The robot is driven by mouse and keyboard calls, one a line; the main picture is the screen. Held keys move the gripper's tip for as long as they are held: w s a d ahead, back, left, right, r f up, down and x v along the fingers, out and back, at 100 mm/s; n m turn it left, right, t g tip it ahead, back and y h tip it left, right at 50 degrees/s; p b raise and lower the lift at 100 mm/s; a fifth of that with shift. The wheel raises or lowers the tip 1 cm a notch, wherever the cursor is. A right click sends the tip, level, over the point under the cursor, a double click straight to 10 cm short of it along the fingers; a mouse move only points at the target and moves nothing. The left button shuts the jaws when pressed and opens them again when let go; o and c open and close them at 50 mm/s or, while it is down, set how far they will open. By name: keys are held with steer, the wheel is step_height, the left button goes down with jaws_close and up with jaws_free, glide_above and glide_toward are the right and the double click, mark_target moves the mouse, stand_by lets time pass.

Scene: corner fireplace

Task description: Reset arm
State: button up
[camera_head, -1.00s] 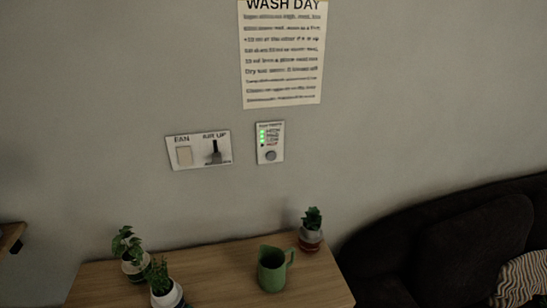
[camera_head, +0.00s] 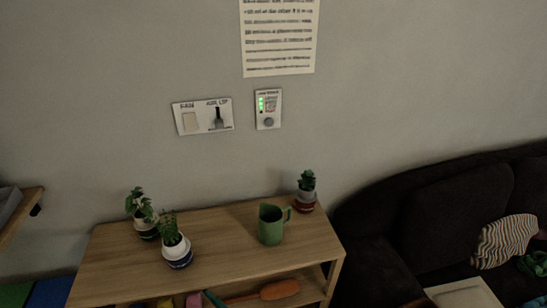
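My gripper and arm do not show in the head camera view. In front of me is a wall with a switch plate (camera_head: 203,116) labelled FAN and a second label that may read AIR UP. A small white panel (camera_head: 268,109) with green lights and a round knob is to its right. Below them stands a wooden shelf unit (camera_head: 215,259). A green jug (camera_head: 271,225) stands upright on its top.
Potted plants stand on the shelf top: two at the left (camera_head: 142,213) (camera_head: 175,243) and one at the back right (camera_head: 306,191). An orange item (camera_head: 275,290) lies on the lower shelf. A dark sofa (camera_head: 455,220) with a striped cushion (camera_head: 505,240) is at the right.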

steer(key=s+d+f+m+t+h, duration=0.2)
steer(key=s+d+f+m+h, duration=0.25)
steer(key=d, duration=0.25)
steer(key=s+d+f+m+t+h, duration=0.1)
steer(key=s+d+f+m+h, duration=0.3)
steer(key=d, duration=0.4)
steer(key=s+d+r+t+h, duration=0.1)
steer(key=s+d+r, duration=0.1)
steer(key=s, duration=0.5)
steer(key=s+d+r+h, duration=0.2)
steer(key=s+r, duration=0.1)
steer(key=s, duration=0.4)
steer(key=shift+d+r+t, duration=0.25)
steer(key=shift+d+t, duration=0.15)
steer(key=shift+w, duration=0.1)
